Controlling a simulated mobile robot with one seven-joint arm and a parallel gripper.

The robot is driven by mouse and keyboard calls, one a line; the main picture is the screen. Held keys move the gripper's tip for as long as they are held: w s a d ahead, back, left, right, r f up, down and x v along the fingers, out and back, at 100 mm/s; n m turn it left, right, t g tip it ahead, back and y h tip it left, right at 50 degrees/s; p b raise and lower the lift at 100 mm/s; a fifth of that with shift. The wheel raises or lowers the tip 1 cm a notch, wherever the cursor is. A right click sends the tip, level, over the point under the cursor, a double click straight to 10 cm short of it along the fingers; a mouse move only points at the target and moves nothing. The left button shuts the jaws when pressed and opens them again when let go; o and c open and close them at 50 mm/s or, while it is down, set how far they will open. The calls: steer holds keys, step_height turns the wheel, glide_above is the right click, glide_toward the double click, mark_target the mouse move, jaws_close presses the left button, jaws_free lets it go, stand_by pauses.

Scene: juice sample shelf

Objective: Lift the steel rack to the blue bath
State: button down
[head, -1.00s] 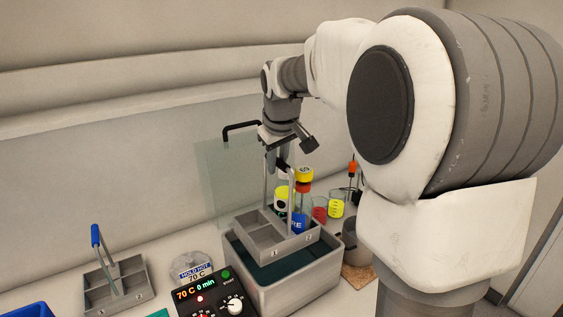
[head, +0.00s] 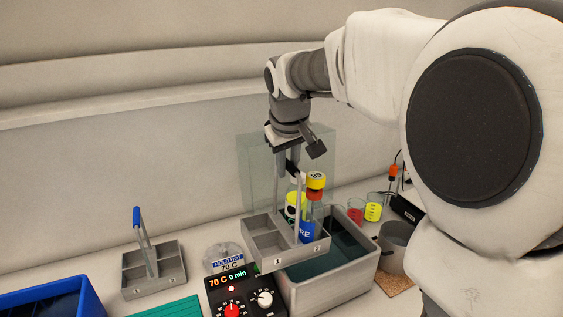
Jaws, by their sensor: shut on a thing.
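The steel rack (head: 262,224) is a grey compartmented tray with tall uprights, its front marked 1 and 2. My gripper (head: 291,163) is shut on the top of its handle. The rack hangs above the left side of the grey water bath (head: 330,293), partly clear of its rim. A bottle with a yellow cap (head: 316,180), red band and blue label stands in its right part. A second yellow-marked container (head: 293,205) shows behind the upright; I cannot tell if it is in the rack. The blue bath (head: 75,298) is at the lower left, cut off by the picture edge.
A second grey rack (head: 168,285) with a blue handle stands between the blue bath and the control box (head: 249,293). A clear panel (head: 258,150) stands behind my gripper. Small red and yellow beakers (head: 373,211) are at right.

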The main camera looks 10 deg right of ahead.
steer(key=shift+s+a+r, duration=0.1)
steer(key=shift+s+a, duration=0.15)
steer(key=shift+a, duration=1)
steer(key=shift+s+a+r, duration=0.1)
steer(key=shift+s+a, duration=0.1)
steer(key=shift+a, duration=1.05)
steer(key=shift+b, duration=0.3)
steer(key=s+a, duration=0.2)
steer(key=a, duration=1.1)
steer(key=shift+s+a+b, duration=0.25)
steer(key=shift+s+b, duration=0.05)
steer(key=shift+s, duration=0.05)
steer(key=s+a+p, duration=0.2)
steer(key=a, duration=1.1)
steer(key=shift+s+a, duration=0.2)
steer(key=shift+s, duration=0.1)
